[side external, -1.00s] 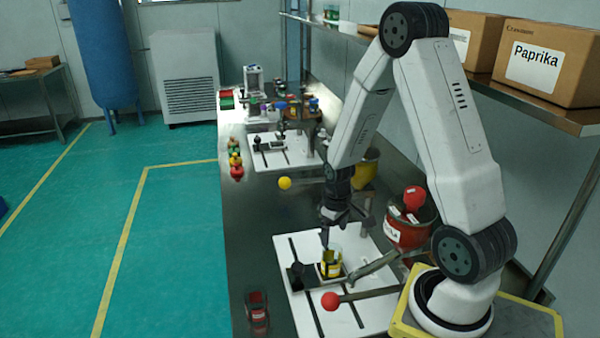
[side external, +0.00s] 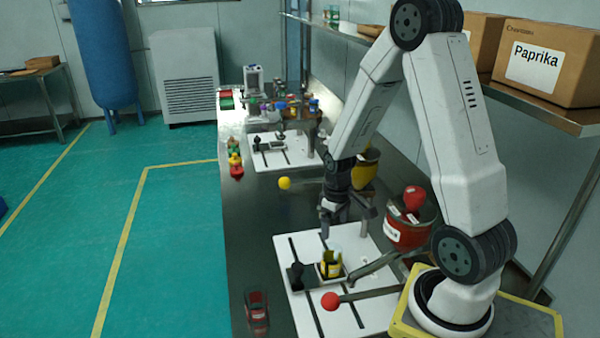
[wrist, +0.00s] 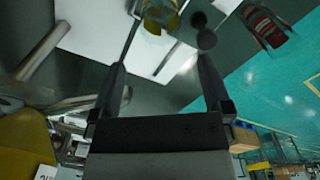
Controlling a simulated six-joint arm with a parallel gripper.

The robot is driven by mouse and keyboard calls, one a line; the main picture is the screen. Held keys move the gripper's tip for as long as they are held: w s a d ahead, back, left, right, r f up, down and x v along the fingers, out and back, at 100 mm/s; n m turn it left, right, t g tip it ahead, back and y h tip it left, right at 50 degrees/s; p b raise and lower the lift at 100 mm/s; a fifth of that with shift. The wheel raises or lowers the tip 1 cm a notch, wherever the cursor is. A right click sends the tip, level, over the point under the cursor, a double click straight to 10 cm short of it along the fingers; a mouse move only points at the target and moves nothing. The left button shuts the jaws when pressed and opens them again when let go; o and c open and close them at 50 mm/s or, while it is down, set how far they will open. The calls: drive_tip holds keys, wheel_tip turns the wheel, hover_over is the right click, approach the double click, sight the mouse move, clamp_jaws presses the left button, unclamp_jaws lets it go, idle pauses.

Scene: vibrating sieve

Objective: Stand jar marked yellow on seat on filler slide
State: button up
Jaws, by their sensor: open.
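The jar with the yellow marking (side external: 331,264) stands upright in the small dark-edged seat (side external: 318,275) on the near white slotted board (side external: 296,250). My gripper (side external: 344,228) is above and slightly behind the jar, apart from it, with its fingers spread and nothing between them. In the wrist view my gripper (wrist: 164,75) is also open and empty, and the jar (wrist: 160,14) shows beyond the fingertips, cut by the top edge. A dark knob (side external: 296,272) stands just left of the jar. The seat's floor is hidden by the jar.
A red-ball lever (side external: 330,301) reaches across the board in front of the jar. A red pot (side external: 408,232) stands to the right and a yellow pot (side external: 365,170) behind. A red-and-dark item (side external: 257,312) lies at the front left. A yellow-ball lever (side external: 285,183) is farther back.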

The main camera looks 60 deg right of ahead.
drive_tip(key=a+r+n+t, duration=0.1)
drive_tip(key=a+r, duration=0.2)
drive_tip(key=a, duration=0.5)
drive_tip(key=a+r+t, duration=0.1)
drive_tip(key=a+r, duration=0.3)
drive_tip(key=a, duration=0.4)
drive_tip(key=shift+s+a+n+t, duration=0.3)
drive_tip(key=shift+s+n, duration=0.1)
